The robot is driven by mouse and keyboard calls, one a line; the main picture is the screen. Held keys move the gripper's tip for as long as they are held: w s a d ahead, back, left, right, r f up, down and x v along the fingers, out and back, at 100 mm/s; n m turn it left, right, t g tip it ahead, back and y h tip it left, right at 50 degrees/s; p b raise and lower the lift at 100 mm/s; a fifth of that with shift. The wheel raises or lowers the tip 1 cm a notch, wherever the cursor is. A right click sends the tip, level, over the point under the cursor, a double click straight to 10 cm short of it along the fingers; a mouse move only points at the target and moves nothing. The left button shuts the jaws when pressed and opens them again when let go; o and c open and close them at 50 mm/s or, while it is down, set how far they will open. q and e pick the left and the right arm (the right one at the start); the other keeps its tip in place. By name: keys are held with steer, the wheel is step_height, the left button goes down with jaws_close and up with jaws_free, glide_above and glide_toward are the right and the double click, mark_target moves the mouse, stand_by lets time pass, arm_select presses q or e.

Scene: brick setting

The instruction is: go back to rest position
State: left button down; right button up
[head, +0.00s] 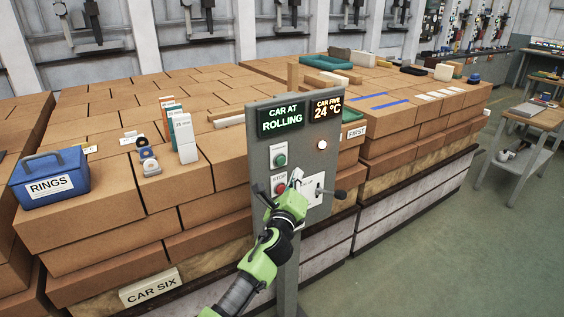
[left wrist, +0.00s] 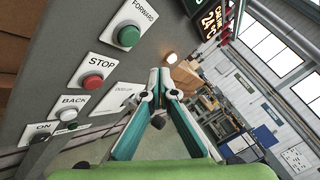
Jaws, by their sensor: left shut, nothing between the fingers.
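My left gripper (head: 296,180), on a green and black arm, is shut and empty in front of the grey control panel (head: 262,150). In the head view it overlaps the panel's lower part, just right of the red STOP button (head: 280,188). In the left wrist view the teal fingers (left wrist: 160,80) come together, with the STOP button (left wrist: 93,82) and green FORWARD button (left wrist: 128,36) to their left. I cannot tell whether the fingertips touch the panel. A small lever (head: 318,190) sits on a white plate beside the gripper. My right gripper is not in view.
Displays reading CAR AT ROLLING (head: 281,118) and CAR FIVE 24 °C (head: 325,107) top the panel, above a lit lamp (head: 322,145). Brick stacks (head: 190,180) stand behind, with a blue RINGS box (head: 48,178). The green floor (head: 430,250) at right is clear.

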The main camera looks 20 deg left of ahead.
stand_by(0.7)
arm_select(q)
step_height(320, 180, down, 16)
steer(key=s+n+g, duration=0.3)
steer(key=s+f+n+g, duration=0.25)
steer(key=s+f, duration=0.45)
steer(key=f, duration=0.4)
steer(key=s+a+f+n+g+h, duration=0.1)
steer(key=s+f+n+g, duration=0.15)
steer(key=s+f, duration=0.6)
steer(key=s+f+n+g, duration=0.25)
steer(key=s+f, duration=0.25)
steer(key=f, duration=0.8)
steer(key=s+f+n+g, duration=0.2)
steer(key=s+f+n, duration=0.2)
steer(key=s, duration=1)
steer(key=s+f+n+g+b, duration=0.1)
steer(key=s+f+n, duration=0.3)
steer(key=s+f, duration=0.5)
steer(key=s+a+f+n+g+h, duration=0.1)
steer(key=s+f+n+g, duration=0.3)
steer(key=s, duration=1.7)
step_height(320, 180, down, 2)
steer(key=shift+s+f+b, duration=0.15)
steer(key=shift+s+b, duration=0.1)
steer(key=shift+b, duration=0.05)
